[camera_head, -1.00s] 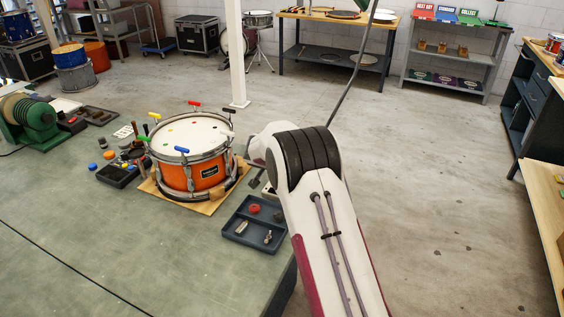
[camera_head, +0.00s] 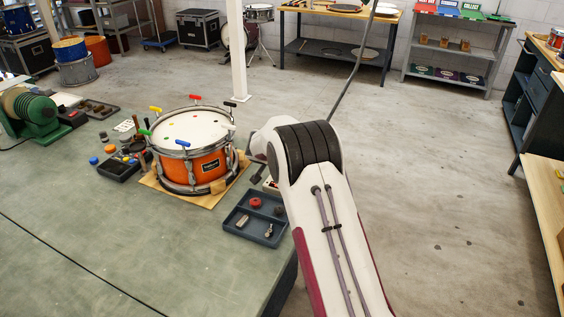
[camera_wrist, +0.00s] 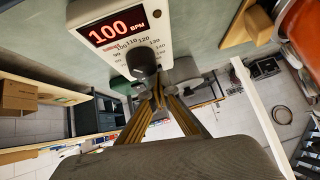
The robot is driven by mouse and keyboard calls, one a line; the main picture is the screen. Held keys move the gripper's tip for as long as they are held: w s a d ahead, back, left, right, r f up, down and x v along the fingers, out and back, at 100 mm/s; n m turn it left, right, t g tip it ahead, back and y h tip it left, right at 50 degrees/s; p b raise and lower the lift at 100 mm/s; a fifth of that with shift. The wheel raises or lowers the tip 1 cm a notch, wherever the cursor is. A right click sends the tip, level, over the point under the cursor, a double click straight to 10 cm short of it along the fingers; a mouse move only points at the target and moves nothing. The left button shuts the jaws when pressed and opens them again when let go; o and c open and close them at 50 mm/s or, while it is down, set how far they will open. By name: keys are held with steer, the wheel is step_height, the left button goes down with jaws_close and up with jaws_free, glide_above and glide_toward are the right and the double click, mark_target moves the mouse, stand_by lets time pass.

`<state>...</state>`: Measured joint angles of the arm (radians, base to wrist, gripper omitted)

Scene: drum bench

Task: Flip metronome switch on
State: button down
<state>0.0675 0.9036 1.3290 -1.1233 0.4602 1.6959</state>
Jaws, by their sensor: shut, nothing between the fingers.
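The metronome (camera_wrist: 125,35) is a pale box with a red lit display reading 100 BPM, a printed number scale and a dark round knob (camera_wrist: 141,61). It fills the upper left of the wrist view. In the head view only a small pale and red part of the metronome (camera_head: 271,184) shows, beside the drum and behind my arm. My gripper (camera_wrist: 158,90) is shut and empty, its tips close to the knob; I cannot tell whether they touch. I cannot make out the switch clearly. In the head view my arm hides most of the gripper.
An orange drum (camera_head: 208,166) with coloured tuning keys stands on a wooden board (camera_head: 214,199) left of my arm. A blue-grey tray (camera_head: 235,231) with small parts lies in front. The green bench top (camera_head: 110,240) is clear at front left.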

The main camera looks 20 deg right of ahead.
steer(key=shift+s+d+r, duration=0.2)
steer(key=shift+s+d, duration=0.15)
steer(key=shift+s, duration=0.05)
steer(key=shift+r, duration=0.15)
stand_by(0.4)
steer(key=shift+w+r, duration=0.1)
steer(key=shift+r, duration=0.65)
steer(key=r, duration=0.2)
steer(key=shift+a+r, duration=0.25)
steer(key=shift+r, duration=0.1)
steer(key=w+a+v, duration=0.1)
steer(key=v, duration=0.8)
steer(key=shift+s+a, duration=0.15)
steer(key=shift+a, duration=0.05)
